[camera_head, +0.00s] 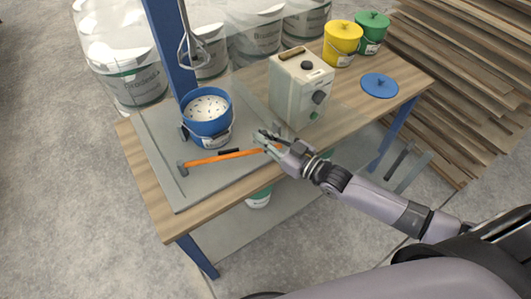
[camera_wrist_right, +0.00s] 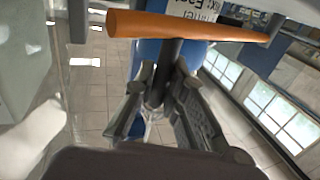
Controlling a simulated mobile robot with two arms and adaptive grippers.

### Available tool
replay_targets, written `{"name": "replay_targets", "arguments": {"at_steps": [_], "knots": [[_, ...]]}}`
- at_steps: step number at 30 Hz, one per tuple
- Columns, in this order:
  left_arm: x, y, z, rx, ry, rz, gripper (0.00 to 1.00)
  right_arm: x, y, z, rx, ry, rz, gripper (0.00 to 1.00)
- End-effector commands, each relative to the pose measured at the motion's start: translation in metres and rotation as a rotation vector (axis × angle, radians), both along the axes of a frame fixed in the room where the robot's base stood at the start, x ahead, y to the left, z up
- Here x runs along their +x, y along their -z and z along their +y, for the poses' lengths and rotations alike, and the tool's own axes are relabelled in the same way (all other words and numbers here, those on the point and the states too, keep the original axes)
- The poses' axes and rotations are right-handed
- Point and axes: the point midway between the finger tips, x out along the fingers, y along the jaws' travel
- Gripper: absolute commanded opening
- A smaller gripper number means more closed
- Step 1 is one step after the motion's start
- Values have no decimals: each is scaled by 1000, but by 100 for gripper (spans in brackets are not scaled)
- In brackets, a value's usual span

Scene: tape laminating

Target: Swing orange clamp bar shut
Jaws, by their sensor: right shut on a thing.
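The orange clamp bar (camera_head: 222,157) lies low over the grey base plate (camera_head: 163,147), in front of the blue bucket and apart from it. Its left end meets a small grey pivot post (camera_head: 182,168). In the right wrist view the orange bar (camera_wrist_right: 185,25) crosses the top, with a dark handle post (camera_wrist_right: 168,62) standing out from it. My right gripper (camera_head: 264,139) is at the bar's right end. In the wrist view its fingers (camera_wrist_right: 163,88) are shut on that handle post. My left gripper is not in view.
The blue bucket (camera_head: 213,127) holds white, dark-specked contents under a hanging whisk (camera_head: 191,50). A cream machine box (camera_head: 288,90) stands behind my right gripper. A blue lid (camera_head: 380,86), a yellow bucket (camera_head: 341,47) and a green bucket (camera_head: 371,47) are farther right.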

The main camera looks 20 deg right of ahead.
Motion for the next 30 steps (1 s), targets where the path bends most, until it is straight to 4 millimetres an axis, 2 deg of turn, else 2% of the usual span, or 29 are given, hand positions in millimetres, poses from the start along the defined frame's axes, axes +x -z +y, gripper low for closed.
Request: {"name": "replay_targets", "arguments": {"at_steps": [7, 22, 23, 30], "knots": [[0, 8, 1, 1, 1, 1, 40, 18, 1, -2, -1, 1, 0, 0], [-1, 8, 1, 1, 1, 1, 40, 22, 0, -2, -2, 2, 1, 0], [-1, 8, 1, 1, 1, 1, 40, 22, 0, -2, -2, 2, 1, 12], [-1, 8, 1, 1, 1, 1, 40, 21, 0, -2, -1, 1, 2, 28]]}}
